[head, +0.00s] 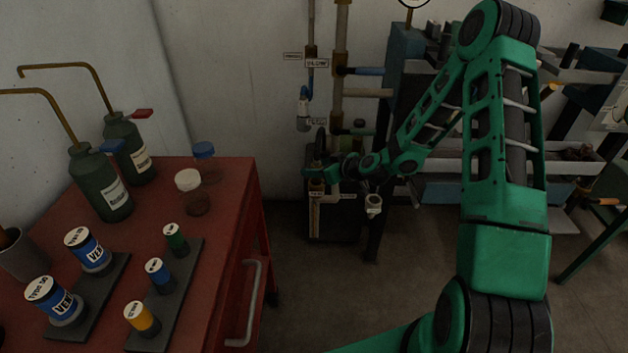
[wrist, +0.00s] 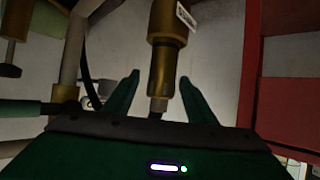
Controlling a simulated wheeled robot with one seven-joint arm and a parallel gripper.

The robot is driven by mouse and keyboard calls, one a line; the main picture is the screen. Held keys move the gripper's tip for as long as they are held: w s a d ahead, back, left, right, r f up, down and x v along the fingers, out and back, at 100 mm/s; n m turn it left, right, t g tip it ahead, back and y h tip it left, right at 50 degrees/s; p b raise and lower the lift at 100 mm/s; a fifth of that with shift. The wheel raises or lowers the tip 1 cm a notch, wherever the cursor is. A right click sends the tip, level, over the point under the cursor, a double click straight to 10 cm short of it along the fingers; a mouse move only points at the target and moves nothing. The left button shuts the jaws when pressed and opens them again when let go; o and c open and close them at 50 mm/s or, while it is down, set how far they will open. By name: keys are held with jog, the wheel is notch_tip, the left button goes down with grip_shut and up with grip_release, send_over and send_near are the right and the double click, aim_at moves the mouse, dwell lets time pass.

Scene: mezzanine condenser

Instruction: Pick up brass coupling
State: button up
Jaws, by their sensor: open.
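In the wrist view a brass cylindrical fitting (wrist: 162,55) with a white tag beside it and a narrower grey end stands in line with the gap of my gripper (wrist: 158,83). I take it to be the brass coupling, but I cannot be sure. My gripper's two green fingers are apart, one to each side of the fitting's lower end, with space showing on both sides. In the head view my gripper shows small and dark by the far wall, in front of the pipework, and its fingers are hard to make out there.
A red cabinet (head: 225,190) stands at the left with green oil cans (head: 104,185), jars and labelled cans on top. Vertical pipes (head: 338,60) run down the back wall. A blue-grey bench (head: 450,190) stands behind my arm. Floor (head: 310,290) right of the cabinet is clear.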

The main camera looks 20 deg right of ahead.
jog(key=c, duration=1.3)
jog(key=shift+r, duration=0.1)
